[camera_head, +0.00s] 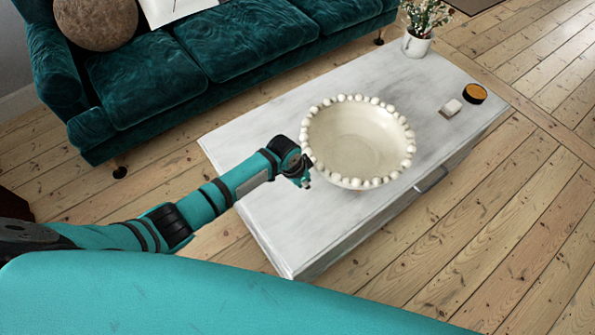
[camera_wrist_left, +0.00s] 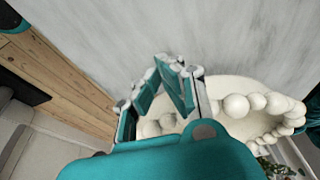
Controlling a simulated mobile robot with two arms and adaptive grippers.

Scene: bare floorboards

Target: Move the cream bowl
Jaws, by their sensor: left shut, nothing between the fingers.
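The cream bowl (camera_head: 358,138) stands upright on the white marble-look table, with a rim of round cream beads. It looks empty. In the left wrist view the bowl (camera_wrist_left: 250,95) fills the right side, with some beads seen past my fingers. My left gripper (camera_head: 304,180) is at the bowl's left edge, just by the rim beads. In the wrist view the left gripper (camera_wrist_left: 172,80) has its fingertips close together, with nothing held. I cannot tell whether it touches the bowl. My right gripper is not in view.
The table (camera_head: 262,140) is clear left of the bowl. To the right are a small whitish block (camera_head: 450,108), a round dark item with an orange top (camera_head: 475,93) and a potted plant (camera_head: 417,42). A teal sofa (camera_head: 240,40) stands behind the table.

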